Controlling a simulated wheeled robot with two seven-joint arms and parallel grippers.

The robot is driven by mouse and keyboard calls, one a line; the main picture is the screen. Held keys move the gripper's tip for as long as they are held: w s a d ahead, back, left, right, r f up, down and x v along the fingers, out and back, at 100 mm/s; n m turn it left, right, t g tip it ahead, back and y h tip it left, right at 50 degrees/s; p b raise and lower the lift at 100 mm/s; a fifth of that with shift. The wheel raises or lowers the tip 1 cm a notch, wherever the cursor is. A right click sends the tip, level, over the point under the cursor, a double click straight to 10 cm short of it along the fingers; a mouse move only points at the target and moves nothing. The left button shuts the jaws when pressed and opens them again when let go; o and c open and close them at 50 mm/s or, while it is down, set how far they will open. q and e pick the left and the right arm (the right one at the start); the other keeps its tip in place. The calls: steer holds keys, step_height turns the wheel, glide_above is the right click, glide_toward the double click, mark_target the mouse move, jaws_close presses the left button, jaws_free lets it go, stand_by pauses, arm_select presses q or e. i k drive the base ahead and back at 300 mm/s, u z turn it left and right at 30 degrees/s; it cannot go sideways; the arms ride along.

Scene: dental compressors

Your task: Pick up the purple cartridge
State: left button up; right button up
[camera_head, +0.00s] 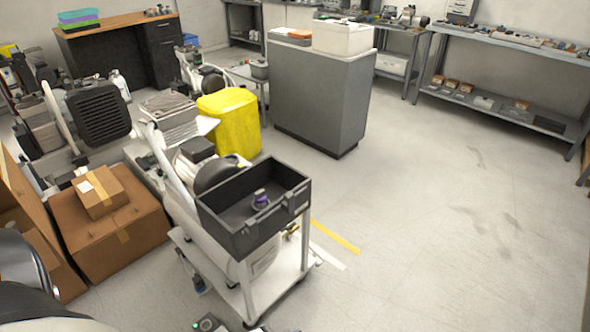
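The purple cartridge (261,198) is a small, dark piece with a purple part, standing inside a black open tray (240,235). The tray sits on top of a white wheeled compressor cart (268,289) at the lower middle of the head view. The cartridge is near the middle of the tray floor, and the tray's front wall rises close to it. Neither of my grippers shows in this view.
Brown cardboard boxes (125,232) stand left of the cart. A yellow bin (230,121) and a grey cabinet (321,101) stand behind it. More compressors crowd the left. Metal shelves (500,103) line the back right. The floor at right is clear.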

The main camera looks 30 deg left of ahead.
mark_target(260, 197)
steer(key=i, duration=3.2)
steer(key=u, duration=3.8)
